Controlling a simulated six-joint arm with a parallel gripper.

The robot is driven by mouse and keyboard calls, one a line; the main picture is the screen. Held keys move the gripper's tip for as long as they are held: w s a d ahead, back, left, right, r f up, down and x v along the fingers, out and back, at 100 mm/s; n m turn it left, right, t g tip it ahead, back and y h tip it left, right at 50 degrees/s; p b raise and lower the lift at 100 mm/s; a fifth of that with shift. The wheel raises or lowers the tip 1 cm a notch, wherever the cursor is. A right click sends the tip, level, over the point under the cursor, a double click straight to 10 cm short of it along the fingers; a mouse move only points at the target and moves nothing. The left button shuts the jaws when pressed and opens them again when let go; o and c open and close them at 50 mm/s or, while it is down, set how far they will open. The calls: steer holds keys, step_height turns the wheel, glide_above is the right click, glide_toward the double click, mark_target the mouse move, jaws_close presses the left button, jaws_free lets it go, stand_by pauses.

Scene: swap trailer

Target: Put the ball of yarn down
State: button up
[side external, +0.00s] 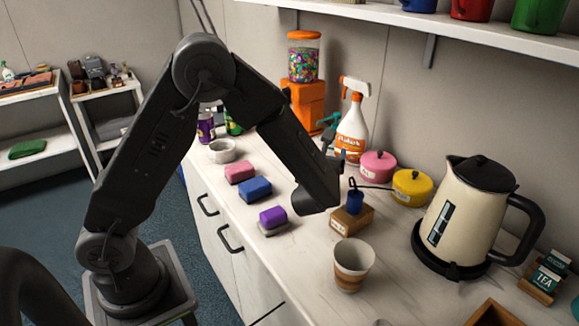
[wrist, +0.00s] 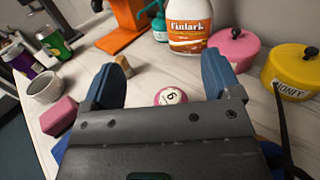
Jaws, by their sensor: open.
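No ball of yarn can be made out in either view. My gripper (side external: 352,185) is low over the counter, and its blue fingers also show in the wrist view (wrist: 160,64). The fingers stand wide apart with nothing held between them. A pink and white ball marked 6 (wrist: 171,96) lies on the counter in the wrist view, between the fingers in the picture and partly hidden by my gripper body. I do not see this ball in the side view.
A labelled wooden box (side external: 341,222) and a striped cup (side external: 352,269) stand close to my gripper. Pink (side external: 378,166) and yellow (side external: 412,189) pots, a spray bottle (side external: 352,132) and a kettle (side external: 462,212) stand behind or right. Coloured blocks (side external: 256,190) lie left.

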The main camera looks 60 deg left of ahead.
steer(key=s+a+r+n+g+h, duration=0.1)
steer(key=s+a+r+n+g, duration=0.1)
steer(key=s+n+g, duration=0.5)
steer(key=s+a+r+n+g, duration=0.2)
steer(key=s+r+n+g, duration=0.1)
steer(key=s+n, duration=0.65)
steer(key=s+d+r+n+t+h, duration=0.2)
steer(key=s+d+r+n+h, duration=0.2)
steer(key=s+d+n+h, duration=0.6)
steer(key=shift+s+d+r+n+h, duration=0.35)
steer(key=shift+d+n, duration=0.3)
steer(key=shift+d, duration=0.3)
